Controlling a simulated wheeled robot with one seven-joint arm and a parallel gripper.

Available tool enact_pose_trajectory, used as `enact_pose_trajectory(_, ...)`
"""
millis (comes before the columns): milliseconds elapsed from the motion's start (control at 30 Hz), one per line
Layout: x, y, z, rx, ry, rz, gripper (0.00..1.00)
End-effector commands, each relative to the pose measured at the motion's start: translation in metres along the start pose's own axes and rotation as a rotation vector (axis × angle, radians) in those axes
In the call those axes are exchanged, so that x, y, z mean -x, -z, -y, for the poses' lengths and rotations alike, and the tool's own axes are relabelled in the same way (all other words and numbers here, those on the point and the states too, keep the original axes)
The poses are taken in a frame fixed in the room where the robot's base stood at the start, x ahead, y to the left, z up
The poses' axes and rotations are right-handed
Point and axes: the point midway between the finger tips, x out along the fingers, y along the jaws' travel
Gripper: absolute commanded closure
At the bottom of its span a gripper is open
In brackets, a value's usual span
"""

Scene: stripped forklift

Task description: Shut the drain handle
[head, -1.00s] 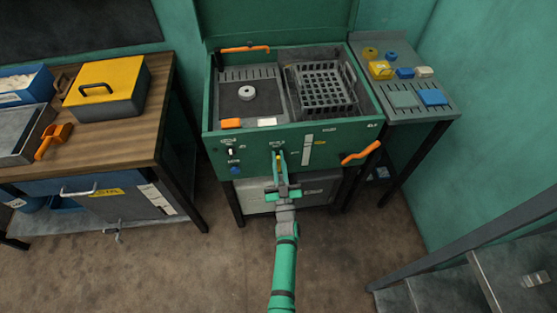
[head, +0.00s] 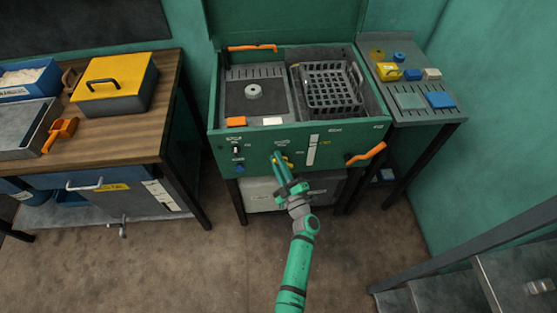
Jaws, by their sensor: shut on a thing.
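The green washer-like cabinet (head: 255,163) stands open in the middle of the head view. A small yellow handle (head: 287,163), which I take for the drain handle, is on its front panel, left of a white vertical strip. My gripper (head: 280,160) is at the front panel and shut on this handle. The gripper is tilted, its fingers reaching up and left. The fingers cover much of the handle, so its exact angle is hard to tell.
An orange handle (head: 366,154) sticks out of the panel to the right. A black basket (head: 328,88) sits inside the cabinet. A wooden bench (head: 120,128) stands at left, a grey side table (head: 420,113) at right, metal steps (head: 480,270) at lower right. The floor in front is clear.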

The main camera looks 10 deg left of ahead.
Motion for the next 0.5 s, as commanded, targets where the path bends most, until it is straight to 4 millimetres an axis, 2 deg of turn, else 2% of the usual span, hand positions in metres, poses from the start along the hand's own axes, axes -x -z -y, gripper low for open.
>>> enact_pose_trajectory(500, 0.001, -0.002, 0.012, 0.433, 0.178, -0.002, 1.0)
